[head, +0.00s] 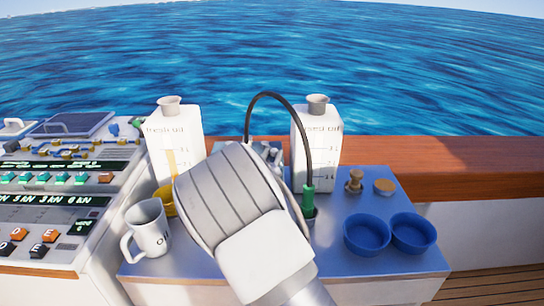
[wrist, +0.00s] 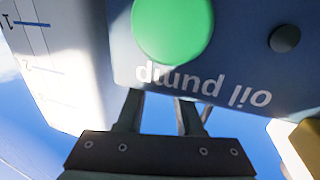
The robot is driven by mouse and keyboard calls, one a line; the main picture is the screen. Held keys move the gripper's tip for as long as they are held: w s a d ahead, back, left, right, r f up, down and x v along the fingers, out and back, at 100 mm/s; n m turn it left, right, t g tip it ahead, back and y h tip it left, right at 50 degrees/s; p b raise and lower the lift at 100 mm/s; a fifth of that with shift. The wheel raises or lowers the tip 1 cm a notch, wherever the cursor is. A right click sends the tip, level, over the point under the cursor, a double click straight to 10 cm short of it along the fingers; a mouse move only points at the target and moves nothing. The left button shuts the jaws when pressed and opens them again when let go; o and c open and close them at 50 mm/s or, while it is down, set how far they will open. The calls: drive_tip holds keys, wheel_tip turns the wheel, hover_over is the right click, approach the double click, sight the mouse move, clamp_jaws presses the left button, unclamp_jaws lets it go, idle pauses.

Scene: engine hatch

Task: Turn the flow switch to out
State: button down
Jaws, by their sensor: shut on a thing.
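The oil pump (wrist: 225,65) fills the upper part of the wrist view, its label upside down. Its face has a green round button (wrist: 172,25) and a small dark knob (wrist: 284,38). My gripper (wrist: 158,98) has its two fingers a little apart, with their tips at the pump's edge beside the label. The fingers are shut on a part there, seemingly the flow switch. The tips and that part are mostly hidden, so the switch's setting cannot be read. In the head view my arm covers most of the pump (head: 268,150) and all of the fingers.
A black hose (head: 275,95) arches over to a green nozzle (head: 308,200). A mug (head: 150,232) stands left, and blue bowls (head: 367,235) (head: 412,233) stand right on the hatch top. A control panel (head: 50,200) lies far left.

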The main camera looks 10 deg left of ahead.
drive_tip(key=shift+d, duration=0.1)
drive_tip(key=y+b, duration=0.1)
drive_tip(key=d+n+y+b, duration=0.1)
drive_tip(key=b, duration=0.1)
drive_tip(key=shift+w, duration=0.35)
drive_tip(key=shift+w+d+n+y+b, duration=0.25)
drive_tip(key=shift+n+y+b, duration=0.55)
drive_tip(key=shift+y+b, duration=0.2)
drive_tip(key=shift+r+g+y, duration=0.15)
drive_tip(key=shift+g+y, duration=0.15)
drive_tip(key=shift+r, duration=0.1)
drive_tip(key=c, duration=0.6)
unclamp_jaws()
drive_tip(key=shift+w, duration=0.1)
drive_tip(key=shift+f, duration=0.2)
